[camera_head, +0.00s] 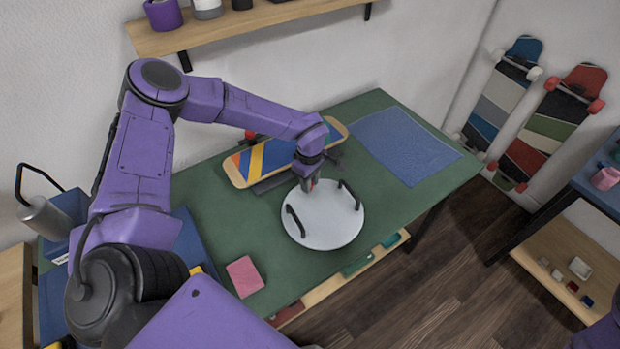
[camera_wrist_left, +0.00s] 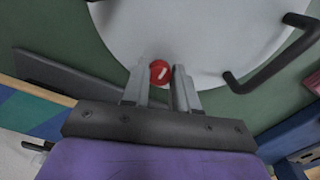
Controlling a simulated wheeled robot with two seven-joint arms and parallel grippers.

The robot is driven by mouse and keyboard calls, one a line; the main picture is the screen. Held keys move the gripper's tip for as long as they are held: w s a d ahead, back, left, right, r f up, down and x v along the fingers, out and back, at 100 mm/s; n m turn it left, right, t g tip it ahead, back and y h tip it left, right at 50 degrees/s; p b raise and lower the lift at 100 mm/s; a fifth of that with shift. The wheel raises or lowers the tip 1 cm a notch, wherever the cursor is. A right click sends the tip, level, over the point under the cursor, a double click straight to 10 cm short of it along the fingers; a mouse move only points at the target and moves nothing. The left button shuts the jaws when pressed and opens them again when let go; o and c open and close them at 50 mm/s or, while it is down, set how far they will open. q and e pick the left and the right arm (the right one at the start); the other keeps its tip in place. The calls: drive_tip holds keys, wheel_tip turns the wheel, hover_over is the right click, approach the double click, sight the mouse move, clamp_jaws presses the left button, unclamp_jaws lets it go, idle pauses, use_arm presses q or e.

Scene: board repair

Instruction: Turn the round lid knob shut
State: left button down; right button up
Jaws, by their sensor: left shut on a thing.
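A round white lid (camera_head: 328,228) with two black handles lies on the green workbench, and it fills the top of the left wrist view (camera_wrist_left: 205,35). A small round red knob with a pale mark (camera_wrist_left: 159,72) sits near the lid's edge, seen in the left wrist view. My left gripper (camera_head: 309,184) reaches down to the lid's far edge. Its two grey fingers (camera_wrist_left: 160,82) are closed around the red knob, one on each side. In the head view the knob is mostly hidden by the gripper. My right gripper is not in view.
A striped skateboard deck (camera_head: 235,168) lies just behind the lid. A blue mat (camera_head: 408,145) is to the right, a pink block (camera_head: 245,276) at front left. Black handles (camera_head: 294,221) rise from the lid. The bench right of the lid is clear.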

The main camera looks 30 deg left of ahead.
use_arm(q)
drive_tip(key=shift+m, duration=0.5)
drive_tip(key=c, duration=0.9)
unclamp_jaws()
drive_tip(key=shift+o, duration=0.2)
wheel_tip(320, 180, up, 11)
drive_tip(key=b, duration=0.1)
drive_tip(key=shift+f, duration=0.2)
